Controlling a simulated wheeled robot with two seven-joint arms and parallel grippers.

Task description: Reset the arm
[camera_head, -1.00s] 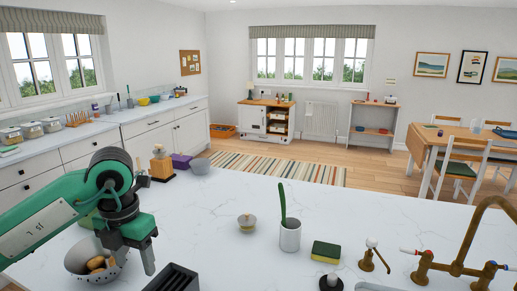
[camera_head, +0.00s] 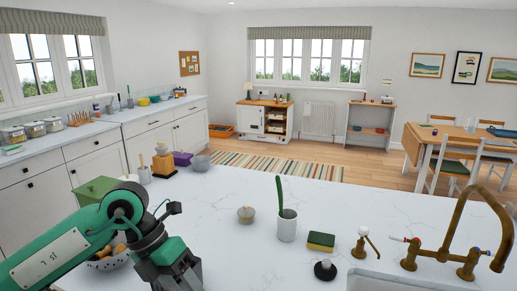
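My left arm, green and black, comes in from the lower left. Its dark gripper (camera_head: 172,268) is low at the bottom edge of the view, above the white marble counter (camera_head: 225,240). I cannot make out a gap between its fingers, so whether it is open or shut is unclear. Nothing is visibly held. My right gripper is not in view.
A colander (camera_head: 108,263) is partly hidden behind my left arm, with a green box (camera_head: 96,190) beyond. The counter's middle is mostly clear.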

